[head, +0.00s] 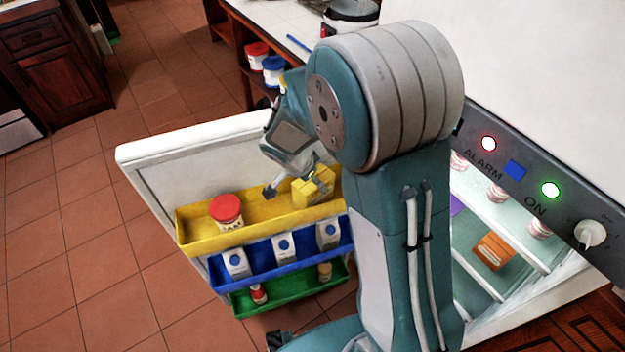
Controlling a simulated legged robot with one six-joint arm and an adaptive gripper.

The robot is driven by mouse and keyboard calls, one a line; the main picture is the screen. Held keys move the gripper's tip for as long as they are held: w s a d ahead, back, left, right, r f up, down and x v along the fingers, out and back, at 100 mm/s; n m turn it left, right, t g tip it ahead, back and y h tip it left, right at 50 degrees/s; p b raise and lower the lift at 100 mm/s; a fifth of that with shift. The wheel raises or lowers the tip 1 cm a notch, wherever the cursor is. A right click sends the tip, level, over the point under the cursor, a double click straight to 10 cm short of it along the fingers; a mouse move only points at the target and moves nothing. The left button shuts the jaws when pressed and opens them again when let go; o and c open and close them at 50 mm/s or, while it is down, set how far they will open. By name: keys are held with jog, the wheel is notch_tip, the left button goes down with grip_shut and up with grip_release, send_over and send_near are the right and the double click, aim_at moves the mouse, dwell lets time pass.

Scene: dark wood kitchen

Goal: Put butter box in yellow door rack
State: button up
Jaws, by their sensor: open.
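A yellow box (312,188), which looks like the butter box, sits at the right part of the yellow door rack (195,238), the top rack on the open fridge door. It looks slightly tilted; its lower part is hidden by the rack's front wall. My gripper (292,182) is open just above the rack, at the upper left of the box. One fingertip is left of the box and the other close to its top. I cannot tell whether they touch it. My arm hides the rack's right end.
A red-lidded jar (227,210) stands in the yellow rack, left of the box. Below are a blue rack (262,273) with cartons and a green rack (290,296) with small jars. An orange box (494,251) lies inside the fridge. Floor left of the door is clear.

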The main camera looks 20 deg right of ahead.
jog(key=v, duration=1)
jog(key=s+d+r+n+t+y, duration=0.1)
jog(key=s+d+r+n+y, duration=0.1)
jog(key=s+r+n, duration=0.4)
jog(key=s+d+r+n+t+y, duration=0.2)
jog(key=s+r+n, duration=0.4)
jog(key=s, duration=0.7)
jog(key=shift+r+n+t, duration=0.15)
jog(key=shift+n+t, duration=0.15)
jog(key=shift+n, duration=0.1)
jog(key=shift+d, duration=0.1)
